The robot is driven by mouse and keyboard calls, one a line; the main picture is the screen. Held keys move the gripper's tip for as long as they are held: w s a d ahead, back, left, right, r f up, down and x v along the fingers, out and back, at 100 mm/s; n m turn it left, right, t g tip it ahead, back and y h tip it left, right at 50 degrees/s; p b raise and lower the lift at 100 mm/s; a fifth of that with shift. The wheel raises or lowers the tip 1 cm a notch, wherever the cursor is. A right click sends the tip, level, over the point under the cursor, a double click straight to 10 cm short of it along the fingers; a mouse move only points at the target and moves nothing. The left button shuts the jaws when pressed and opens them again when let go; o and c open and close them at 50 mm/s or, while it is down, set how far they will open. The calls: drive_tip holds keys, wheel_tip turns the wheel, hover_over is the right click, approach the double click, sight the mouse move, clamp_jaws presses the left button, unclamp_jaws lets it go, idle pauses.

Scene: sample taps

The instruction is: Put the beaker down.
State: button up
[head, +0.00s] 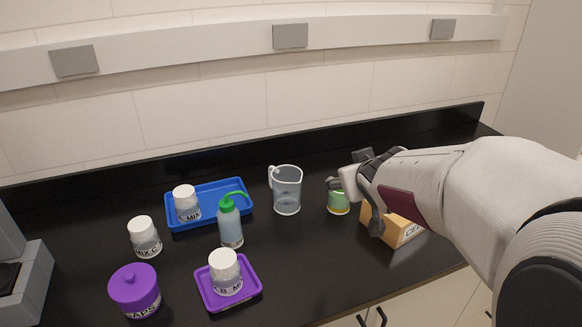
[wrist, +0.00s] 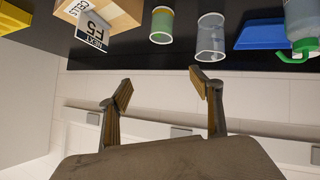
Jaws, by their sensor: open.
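The beaker (head: 338,204) is a small clear vessel with green and yellow in its lower part. It stands upright on the black bench, right of the clear jug (head: 286,190). My gripper (head: 356,180) is just right of the beaker in the head view and partly covers its upper edge. In the wrist view my gripper (wrist: 161,86) is open with nothing between its fingers. There the beaker (wrist: 161,26) shows beyond the fingertips, apart from them. The clear jug (wrist: 210,38) also shows in the wrist view.
A cardboard box (head: 408,232) labelled CELLS stands under my wrist. Left are a blue tray (head: 236,207) with a jar, a green-capped wash bottle (head: 230,228), a purple tray (head: 250,292) with a jar, another jar (head: 146,240) and a purple pot (head: 134,292). Bench right of the purple tray is clear.

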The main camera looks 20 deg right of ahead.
drive_tip(key=w+d+f+n+t+y, duration=0.1)
drive_tip(key=w+d+f+t+y, duration=0.1)
drive_tip(key=w+d+f, duration=0.4)
drive_tip(key=n+y, duration=0.2)
drive_tip(key=y, duration=0.2)
approach(340, 197)
drive_tip(key=w+d, duration=0.2)
drive_tip(key=w, duration=0.3)
drive_tip(key=shift+a+f+t, duration=0.25)
drive_tip(key=shift+f+t, duration=0.1)
drive_tip(key=shift+t, duration=0.15)
drive_tip(key=shift+x, duration=1.25)
drive_tip(key=shift+a, duration=0.1)
drive_tip(key=shift+x, duration=2.55)
drive_tip(key=shift+f, duration=0.1)
